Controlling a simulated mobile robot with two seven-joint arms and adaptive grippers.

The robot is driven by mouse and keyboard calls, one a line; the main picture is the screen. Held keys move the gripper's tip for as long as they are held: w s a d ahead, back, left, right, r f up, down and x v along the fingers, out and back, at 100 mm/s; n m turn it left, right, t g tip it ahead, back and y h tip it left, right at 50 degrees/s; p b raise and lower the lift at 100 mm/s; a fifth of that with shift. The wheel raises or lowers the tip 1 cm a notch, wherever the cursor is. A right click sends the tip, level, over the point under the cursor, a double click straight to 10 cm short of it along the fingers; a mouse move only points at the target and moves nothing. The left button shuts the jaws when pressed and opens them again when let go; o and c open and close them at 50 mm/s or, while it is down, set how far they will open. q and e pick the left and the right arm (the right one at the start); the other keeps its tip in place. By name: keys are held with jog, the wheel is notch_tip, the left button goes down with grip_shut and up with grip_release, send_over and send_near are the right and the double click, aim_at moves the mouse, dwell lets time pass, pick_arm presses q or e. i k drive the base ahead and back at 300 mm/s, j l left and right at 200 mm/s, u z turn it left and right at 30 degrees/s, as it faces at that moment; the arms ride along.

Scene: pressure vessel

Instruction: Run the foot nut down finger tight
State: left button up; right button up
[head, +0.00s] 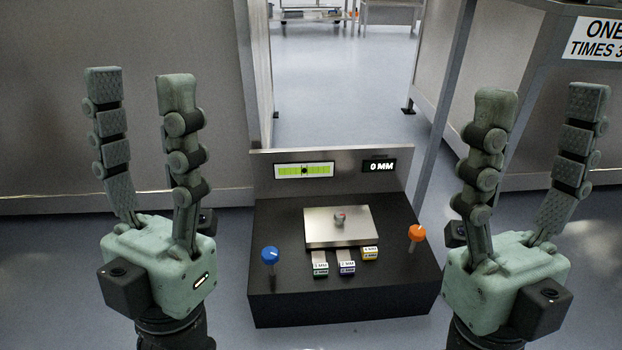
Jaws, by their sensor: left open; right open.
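A small grey nut (339,219) with a red mark sits near the middle of a bright metal plate (318,238). The plate lies on top of a black console (340,301). Whether the nut is tight cannot be told from here. My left gripper (140,80) is open and empty, fingers pointing up, to the left of the console. My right gripper (540,92) is open and empty, fingers up, to the right of it. Neither touches the nut or the console.
The console carries a blue knob (270,256), an orange knob (416,233), several labelled shim tabs (346,268), a green level gauge (304,171) and a "0 MM" display (380,166). Metal panels stand at left and right. A sign (598,40) is at upper right. Open floor lies behind.

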aim_at(340, 216)
jog(key=i+l+z, duration=0.15)
jog(key=i, duration=0.25)
jog(key=i+l+z, duration=0.1)
jog(key=i+l, duration=0.25)
jog(key=i, duration=0.05)
